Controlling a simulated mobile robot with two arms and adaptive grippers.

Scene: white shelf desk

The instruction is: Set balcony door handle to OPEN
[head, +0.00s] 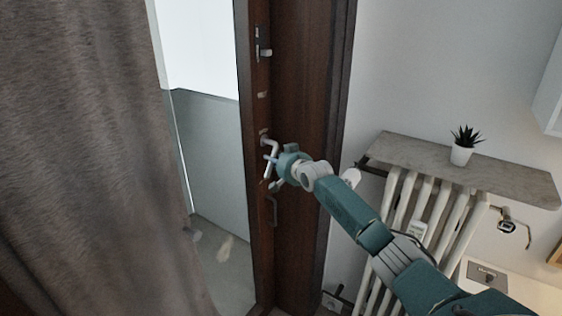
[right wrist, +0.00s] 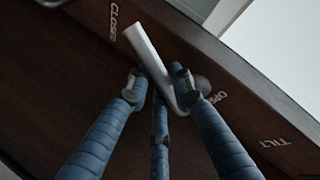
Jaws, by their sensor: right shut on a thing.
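The balcony door (head: 300,120) is dark brown wood. Its pale grey L-shaped handle (head: 272,148) sits on the door's edge strip and hangs downward in the head view. In the right wrist view the handle's (right wrist: 147,48) free end points toward the CLOSED label (right wrist: 114,20). The OPEN label (right wrist: 214,98) lies beside the handle's dark round base, partly hidden by a finger, and the TILT label (right wrist: 275,142) is farther right. My right gripper (head: 271,170) is shut on the handle, its blue fingers (right wrist: 160,88) on both sides of it. My left gripper is not in view.
A grey-brown curtain (head: 85,150) hangs at the left. A latch (head: 263,48) sits higher on the door edge. Right of the door are a white radiator (head: 445,215) and a stone shelf (head: 440,163) with a potted plant (head: 462,150).

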